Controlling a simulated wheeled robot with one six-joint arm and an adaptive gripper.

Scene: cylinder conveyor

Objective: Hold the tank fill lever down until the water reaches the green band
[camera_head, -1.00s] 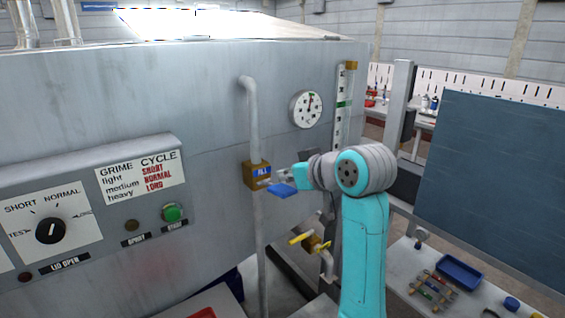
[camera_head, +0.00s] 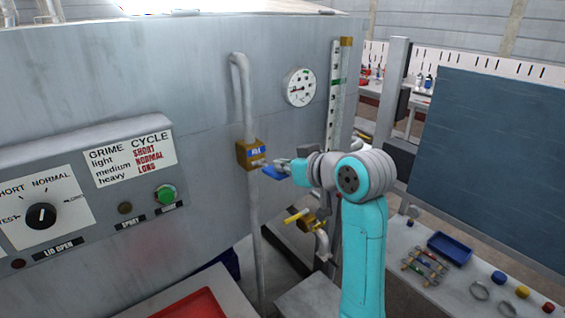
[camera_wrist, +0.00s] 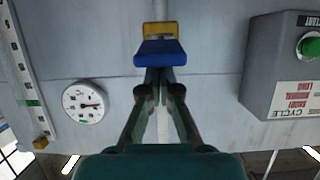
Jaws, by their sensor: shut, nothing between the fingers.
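The fill valve (camera_head: 250,153) is a brass box with a blue label on the pipe at the tank's side. Its lever ends in a blue paddle (camera_head: 272,173), sloping down to the right. In the wrist view, which is upside down, the paddle (camera_wrist: 160,53) is straight ahead. My gripper (camera_head: 284,166) is shut and empty, with its tips at the paddle; the wrist view shows the tips (camera_wrist: 160,76) too. I cannot tell whether they touch it. The sight gauge (camera_head: 333,105) has a green band (camera_head: 334,82); I cannot make out the water level.
A round dial (camera_head: 299,87) is left of the gauge. A yellow-handled valve (camera_head: 303,217) is below my arm. The control panel (camera_head: 90,200) is at left. A bench with a blue tray (camera_head: 450,248) is at right.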

